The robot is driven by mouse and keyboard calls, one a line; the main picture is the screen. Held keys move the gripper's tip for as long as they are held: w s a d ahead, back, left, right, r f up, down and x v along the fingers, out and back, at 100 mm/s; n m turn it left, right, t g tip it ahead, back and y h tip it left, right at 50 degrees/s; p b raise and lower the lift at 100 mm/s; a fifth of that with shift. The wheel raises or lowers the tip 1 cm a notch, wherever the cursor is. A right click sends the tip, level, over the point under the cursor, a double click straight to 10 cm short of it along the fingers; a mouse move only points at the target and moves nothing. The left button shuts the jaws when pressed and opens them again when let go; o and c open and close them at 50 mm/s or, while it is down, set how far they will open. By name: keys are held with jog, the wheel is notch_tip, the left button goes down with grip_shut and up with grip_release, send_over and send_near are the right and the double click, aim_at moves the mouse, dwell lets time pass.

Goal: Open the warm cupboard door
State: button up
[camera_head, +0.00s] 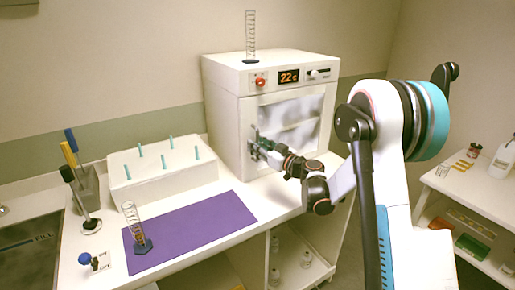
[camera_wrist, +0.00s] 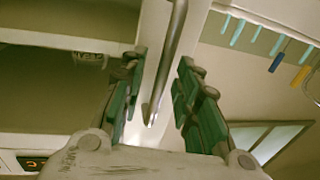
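The warm cupboard (camera_head: 225,110) is a white box on the bench with a "22 c" display. Its door (camera_head: 290,120) has a large pane and looks shut. My gripper (camera_head: 254,138) is at the left edge of the door, by the handle. In the wrist view the metal bar handle (camera_wrist: 172,60) runs between the two green fingers of my gripper (camera_wrist: 160,62). The fingers are open, with a gap on both sides of the bar; I cannot tell how deep it sits. In the head view the gripper mostly hides the handle.
Left of the cupboard stands a white peg rack (camera_head: 160,172) with teal pegs. Another glass piece (camera_head: 251,35) stands on the cupboard top. A side shelf (camera_head: 470,190) is at right.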

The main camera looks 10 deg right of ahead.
jog(key=shift+w+a, duration=0.1)
jog(key=shift+w, duration=0.1)
grip_shut()
